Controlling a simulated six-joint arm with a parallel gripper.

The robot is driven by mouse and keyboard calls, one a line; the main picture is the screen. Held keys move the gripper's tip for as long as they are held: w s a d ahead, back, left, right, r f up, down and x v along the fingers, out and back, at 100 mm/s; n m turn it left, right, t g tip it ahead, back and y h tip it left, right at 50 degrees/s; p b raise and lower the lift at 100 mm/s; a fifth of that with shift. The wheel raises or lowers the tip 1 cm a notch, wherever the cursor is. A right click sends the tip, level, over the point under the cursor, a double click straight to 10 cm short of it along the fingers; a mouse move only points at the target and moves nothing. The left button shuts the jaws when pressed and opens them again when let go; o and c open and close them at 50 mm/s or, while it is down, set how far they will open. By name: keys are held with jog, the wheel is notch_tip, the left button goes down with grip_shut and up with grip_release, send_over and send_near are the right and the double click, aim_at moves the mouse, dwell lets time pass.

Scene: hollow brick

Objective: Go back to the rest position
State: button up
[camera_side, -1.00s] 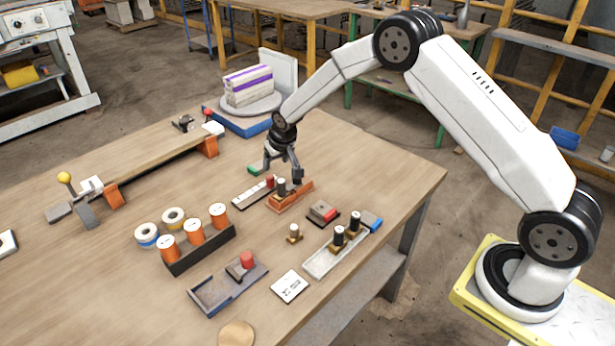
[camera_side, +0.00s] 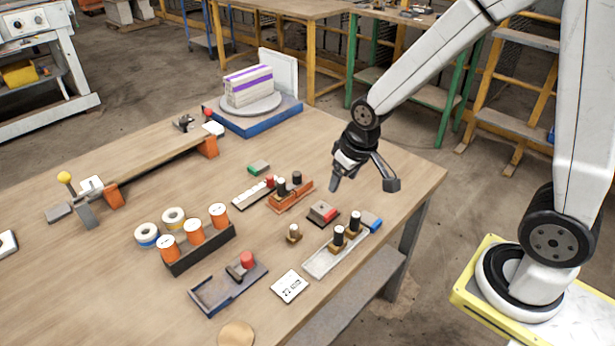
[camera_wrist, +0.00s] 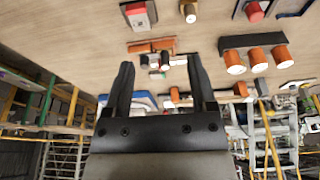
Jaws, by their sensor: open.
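My gripper (camera_side: 364,180) is open and empty. In the side view it hangs above the right back part of the table, up and to the right of the orange block (camera_side: 290,196) that holds small dark-topped pegs. In the wrist view both fingers of my gripper (camera_wrist: 162,82) are spread with nothing held between them. The orange block (camera_wrist: 151,46) shows beyond the fingertips, apart from them.
The wooden table (camera_side: 120,275) carries a dark rack (camera_side: 203,250) of orange spools, a grey tray (camera_side: 322,262) with two pegs, a red-topped block (camera_side: 322,212) and a blue block (camera_side: 371,222). A turntable (camera_side: 252,106) with a brick stands at the back. Air around my gripper looks clear.

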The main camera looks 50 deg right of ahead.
jog(key=s, duration=0.7)
jog(key=shift+s+a, duration=0.2)
jog(key=shift+s, duration=0.1)
dwell(1.6)
